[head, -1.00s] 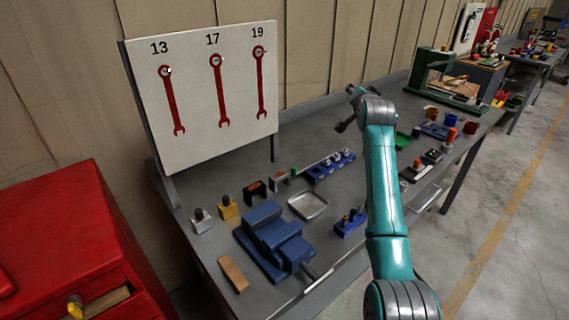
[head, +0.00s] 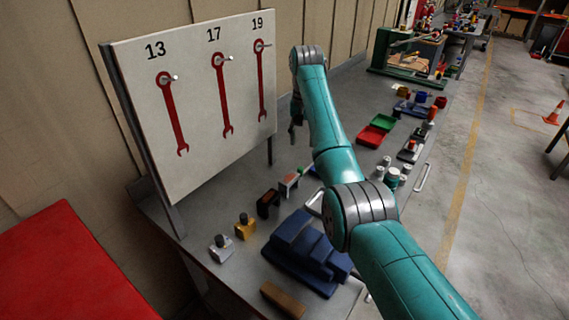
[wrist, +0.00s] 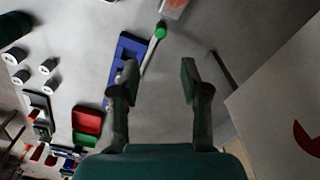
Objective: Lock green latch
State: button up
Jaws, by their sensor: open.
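A small green knob (head: 301,170) stands up beside a white and orange-red block (head: 288,183) on the bench, right of the wrench board. In the wrist view the green knob (wrist: 160,31) is near the top middle, close to the pale and orange block (wrist: 174,8). A thin pale strip runs from below the knob toward the blue rack. I cannot tell the latch's position. My gripper (head: 296,122) hangs above the bench near the board's right edge. In the wrist view my gripper (wrist: 158,78) is open and empty, its fingers apart, with the knob beyond the fingertips.
The wrench board (head: 205,110) stands close left of my arm. A blue rack (wrist: 128,58) lies beside the knob. A blue vise-like block (head: 305,255), red tray (head: 371,137) and green tray (head: 384,122) are on the bench. Bare bench lies between the rack and board.

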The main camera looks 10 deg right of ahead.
aim_at(301, 168)
notch_tip(301, 168, down, 11)
jog(key=shift+a+r, duration=0.1)
dwell(0.4)
grip_shut()
